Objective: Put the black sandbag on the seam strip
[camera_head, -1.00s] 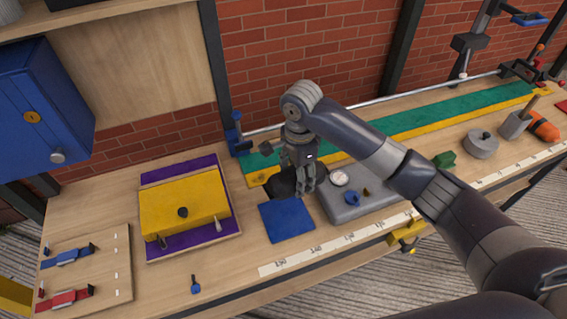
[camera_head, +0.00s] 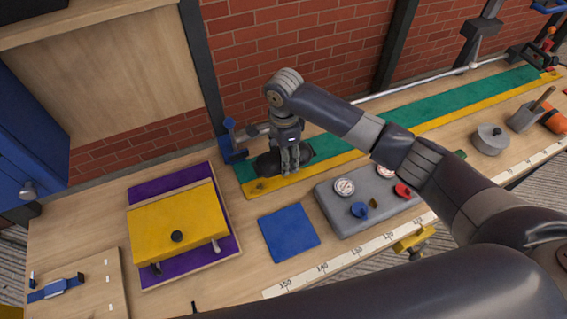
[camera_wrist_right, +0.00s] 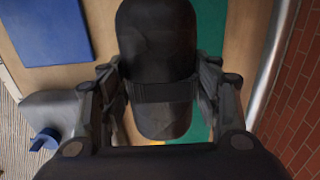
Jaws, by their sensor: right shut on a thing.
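The black sandbag (camera_head: 268,163) is in my right gripper (camera_head: 289,168), whose fingers are shut around its middle. In the right wrist view the sandbag (camera_wrist_right: 158,45) lies lengthwise between the two fingers, with a dark strap across it. The seam strip, a long green and yellow band (camera_head: 420,122), runs along the back of the bench. The sandbag is over the strip's left end in the head view. I cannot tell whether it touches the strip. My left gripper is not in view.
A blue square pad (camera_head: 289,232) and a grey box with gauges (camera_head: 345,213) lie in front of the strip. A blue clamp (camera_head: 232,145) stands at the strip's left end. A yellow block (camera_head: 180,222) on a purple board is at left. A brick wall rises behind.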

